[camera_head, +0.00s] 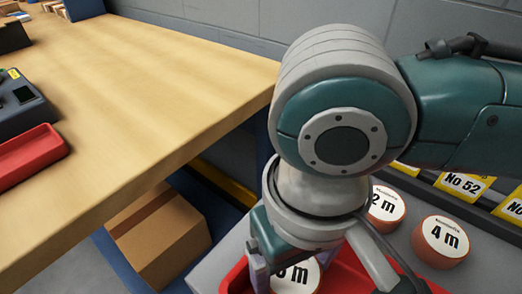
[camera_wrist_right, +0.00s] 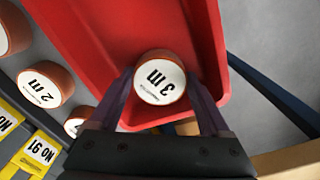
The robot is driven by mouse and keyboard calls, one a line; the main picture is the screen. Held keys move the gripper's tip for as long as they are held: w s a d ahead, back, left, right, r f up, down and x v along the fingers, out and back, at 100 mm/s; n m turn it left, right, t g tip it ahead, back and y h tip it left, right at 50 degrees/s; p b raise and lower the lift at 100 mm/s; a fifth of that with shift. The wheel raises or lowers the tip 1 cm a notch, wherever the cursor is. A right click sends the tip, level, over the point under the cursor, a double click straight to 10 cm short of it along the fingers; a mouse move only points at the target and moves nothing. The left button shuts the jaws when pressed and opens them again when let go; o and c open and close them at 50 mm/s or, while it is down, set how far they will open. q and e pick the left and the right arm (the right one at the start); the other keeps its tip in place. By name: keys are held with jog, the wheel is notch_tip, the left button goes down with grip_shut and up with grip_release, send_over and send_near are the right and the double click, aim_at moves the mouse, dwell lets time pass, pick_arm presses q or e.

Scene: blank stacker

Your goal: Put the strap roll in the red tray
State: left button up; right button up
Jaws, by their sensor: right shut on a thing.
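A strap roll with a white top marked "3 m" (camera_wrist_right: 160,78) and orange-brown sides is between the fingers of my right gripper (camera_wrist_right: 162,88). The gripper is shut on it. In the head view the roll (camera_head: 297,277) shows partly below my right gripper (camera_head: 283,276), and my arm hides much of it. A red tray (camera_wrist_right: 95,35) lies beneath the roll, and its rim shows in the head view (camera_head: 234,279). The roll is within the tray's outline near one end; I cannot tell whether it touches the floor. My left gripper is not in view.
Rolls marked "2 m" (camera_head: 386,204) and "4 m" (camera_head: 440,242) stand on the grey surface beside the tray, near yellow number labels (camera_head: 463,186). A wooden table (camera_head: 150,80) at left holds another red tray (camera_head: 28,155). A cardboard box (camera_head: 160,238) sits below.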

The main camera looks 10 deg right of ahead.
aim_at(293, 273)
jog(key=shift+f, duration=0.1)
jog(key=o, duration=1.2)
jog(key=shift+o, duration=0.2)
notch_tip(293, 273, up, 12)
jog(key=p, duration=0.4)
jog(key=s+a+n+t+y, duration=0.1)
jog(key=s+a+y, duration=0.1)
jog(key=a+y, duration=0.25)
jog(key=s+d+f+t+h, duration=0.1)
jog(key=s+d+f+h, duration=0.1)
jog(key=d, duration=0.5)
jog(key=s+d+f+m+t+h, duration=0.1)
jog(key=s+d, duration=0.3)
jog(key=d, duration=0.4)
jog(key=shift+f+t+h, duration=0.3)
jog(key=shift+f+h, duration=0.35)
jog(key=shift+f, duration=0.2)
